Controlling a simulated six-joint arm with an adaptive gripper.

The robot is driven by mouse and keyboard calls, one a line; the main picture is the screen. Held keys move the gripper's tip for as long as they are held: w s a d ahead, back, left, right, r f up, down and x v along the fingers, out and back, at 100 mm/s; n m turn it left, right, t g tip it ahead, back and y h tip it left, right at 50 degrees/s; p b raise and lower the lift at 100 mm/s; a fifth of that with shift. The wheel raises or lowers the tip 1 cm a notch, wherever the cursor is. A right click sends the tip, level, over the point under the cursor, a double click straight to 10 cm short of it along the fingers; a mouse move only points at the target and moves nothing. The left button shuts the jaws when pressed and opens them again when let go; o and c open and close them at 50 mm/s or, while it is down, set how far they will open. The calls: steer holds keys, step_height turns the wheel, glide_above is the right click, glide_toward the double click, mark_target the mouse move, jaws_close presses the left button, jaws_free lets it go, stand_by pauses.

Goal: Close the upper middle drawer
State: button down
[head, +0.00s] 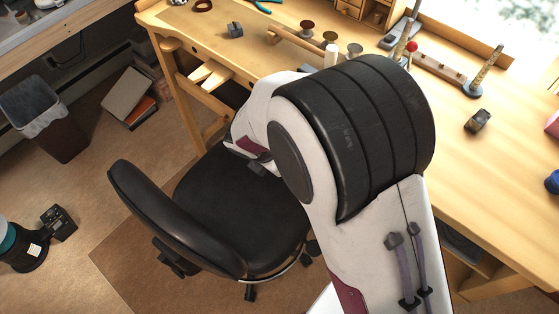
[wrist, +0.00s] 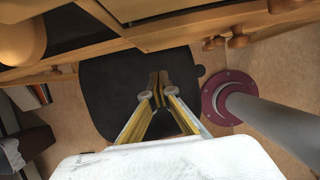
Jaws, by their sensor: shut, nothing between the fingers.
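My gripper (wrist: 160,90) is in the wrist view, with yellow fingers and dark tips close together and nothing between them. Above it in the picture are wooden bench parts (wrist: 180,33) with round knobs (wrist: 238,41). A dark strip (wrist: 190,12) shows between wooden edges there; I cannot tell which drawer this belongs to or how far it is open. The fingertips appear apart from the wood. In the head view my arm hides the gripper and most of the bench front. Small drawers (head: 350,8) show on the bench top at the back.
A black office chair (head: 240,210) stands in front of the wooden workbench (head: 480,170); its seat shows beneath the gripper (wrist: 105,95). Tools and small blocks lie on the bench. A waste bin (head: 45,120) and books (head: 130,98) stand on the floor at left.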

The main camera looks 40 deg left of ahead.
steer(key=shift+w+f, duration=0.3)
steer(key=shift+w, duration=0.5)
steer(key=shift+w+f, duration=0.3)
steer(key=shift+w, duration=0.5)
steer(key=shift+w+f, duration=0.3)
steer(key=shift+w, duration=0.5)
